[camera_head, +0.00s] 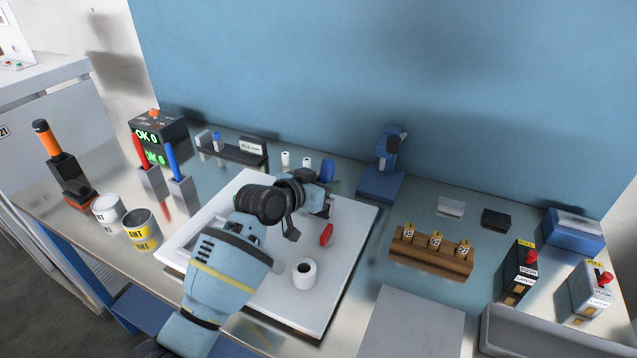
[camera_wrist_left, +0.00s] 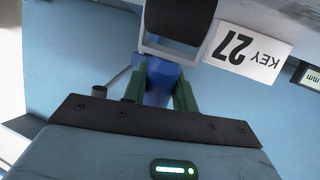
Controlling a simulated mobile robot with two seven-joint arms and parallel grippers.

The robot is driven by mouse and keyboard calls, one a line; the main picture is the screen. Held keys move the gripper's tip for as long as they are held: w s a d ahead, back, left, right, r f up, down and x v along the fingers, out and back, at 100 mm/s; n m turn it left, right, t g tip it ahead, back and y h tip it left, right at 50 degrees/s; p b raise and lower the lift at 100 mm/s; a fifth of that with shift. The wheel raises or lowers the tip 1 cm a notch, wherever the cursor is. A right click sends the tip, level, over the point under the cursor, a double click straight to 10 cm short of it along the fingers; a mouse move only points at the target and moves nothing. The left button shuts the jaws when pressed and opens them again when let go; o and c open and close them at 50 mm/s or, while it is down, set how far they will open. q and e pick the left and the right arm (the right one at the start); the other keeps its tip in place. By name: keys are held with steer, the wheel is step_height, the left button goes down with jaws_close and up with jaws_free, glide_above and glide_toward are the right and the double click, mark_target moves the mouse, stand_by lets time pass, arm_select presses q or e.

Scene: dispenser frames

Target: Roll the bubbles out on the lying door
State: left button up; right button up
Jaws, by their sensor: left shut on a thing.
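The lying door (camera_head: 345,262) is a pale white panel flat on the bench, partly covered by my left arm. My left gripper (camera_head: 325,187) is over the panel's far side, its fingers partly hidden in the head view. In the left wrist view its green fingers (camera_wrist_left: 160,92) are shut on a blue handle (camera_wrist_left: 158,75). A dark piece in a grey frame (camera_wrist_left: 178,22) adjoins the handle and looks like a roller head. I cannot tell whether it touches the door. No bubbles can be made out. My right gripper is not in view.
A white roll (camera_head: 303,273) and a red piece (camera_head: 326,234) are on the panel. A blue stand (camera_head: 380,182) and wooden block with brass pieces (camera_head: 432,254) are right of it. Two tins (camera_head: 140,228) are left. A "KEY 27" label (camera_wrist_left: 250,52) shows near the handle.

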arm_select(q)
steer(key=shift+f, duration=0.1)
steer(key=shift+w+a+f, duration=0.1)
steer(key=shift+w+a, duration=0.05)
steer(key=shift+a, duration=0.3)
steer(key=shift+w+a, duration=0.25)
steer(key=shift+a, duration=0.4)
steer(key=shift+w+a, duration=0.2)
steer(key=shift+a, duration=0.45)
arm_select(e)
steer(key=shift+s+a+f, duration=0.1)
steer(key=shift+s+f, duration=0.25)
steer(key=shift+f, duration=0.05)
arm_select(q)
steer(key=shift+w+a+f+b, duration=0.15)
steer(key=shift+a+b, duration=0.15)
steer(key=shift+a, duration=0.15)
steer(key=shift+w+a, duration=0.35)
steer(key=shift+a, duration=0.55)
steer(key=shift+w+a+r, duration=0.15)
steer(key=shift+a+r, duration=0.1)
steer(key=shift+a, duration=0.15)
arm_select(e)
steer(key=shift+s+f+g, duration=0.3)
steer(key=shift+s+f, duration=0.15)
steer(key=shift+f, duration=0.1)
arm_select(q)
steer(key=shift+a, duration=0.1)
